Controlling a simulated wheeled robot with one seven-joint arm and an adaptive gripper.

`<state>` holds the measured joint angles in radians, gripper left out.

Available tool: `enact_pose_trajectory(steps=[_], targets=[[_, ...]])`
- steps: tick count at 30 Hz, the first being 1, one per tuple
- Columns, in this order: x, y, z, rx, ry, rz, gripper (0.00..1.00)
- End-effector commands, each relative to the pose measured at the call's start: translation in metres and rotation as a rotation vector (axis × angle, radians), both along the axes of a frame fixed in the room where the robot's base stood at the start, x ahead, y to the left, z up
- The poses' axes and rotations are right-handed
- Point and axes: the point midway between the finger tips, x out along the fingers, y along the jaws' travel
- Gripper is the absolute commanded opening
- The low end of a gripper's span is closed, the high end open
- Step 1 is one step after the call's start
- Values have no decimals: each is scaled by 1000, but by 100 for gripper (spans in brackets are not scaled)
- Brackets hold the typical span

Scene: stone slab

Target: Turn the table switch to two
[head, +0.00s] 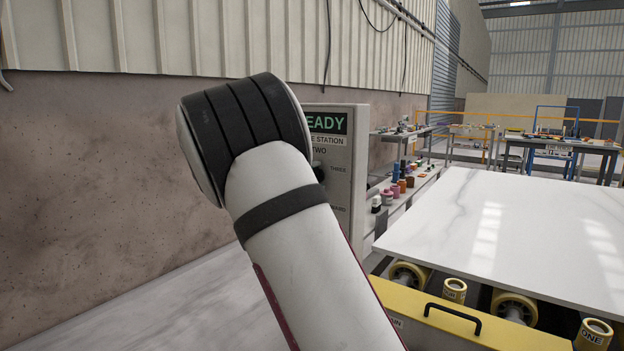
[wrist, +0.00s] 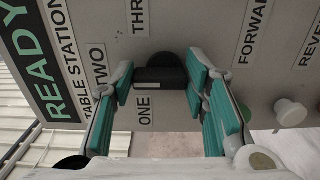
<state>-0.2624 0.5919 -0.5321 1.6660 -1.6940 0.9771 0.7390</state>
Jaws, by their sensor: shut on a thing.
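The grey switch panel (wrist: 225,20) fills the wrist view, turned sideways, with labels READY, TABLE STATION, TWO, ONE and THREE. The black table switch (wrist: 162,77) sits between the green-padded fingers of my gripper (wrist: 165,80), which is shut on it. Its bar lies across the picture, its left end towards the TWO label (wrist: 97,65). ONE (wrist: 145,107) is below and THREE is above. In the head view the panel (head: 345,190) is partly behind my arm; a dark part of the switch (head: 319,172) shows at the arm's edge, and my gripper is hidden.
A white button (wrist: 290,112) sits on the panel near the FORWARD and REVERSE labels. In the head view a white marble slab (head: 510,225) rests on yellow rollers at right. Coloured bottles (head: 400,185) stand beyond the panel, and a wall (head: 80,150) runs along the left.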

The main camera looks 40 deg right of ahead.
Motion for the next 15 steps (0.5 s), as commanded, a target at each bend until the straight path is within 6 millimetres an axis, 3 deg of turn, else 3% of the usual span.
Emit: enact_pose_trajectory(steps=[3, 4, 6, 15], targets=[[0, 1, -1, 2, 2, 1, 14], [0, 1, -1, 2, 2, 1, 46], [0, 1, -1, 2, 2, 1, 62], [0, 0, -1, 1, 1, 1, 62]])
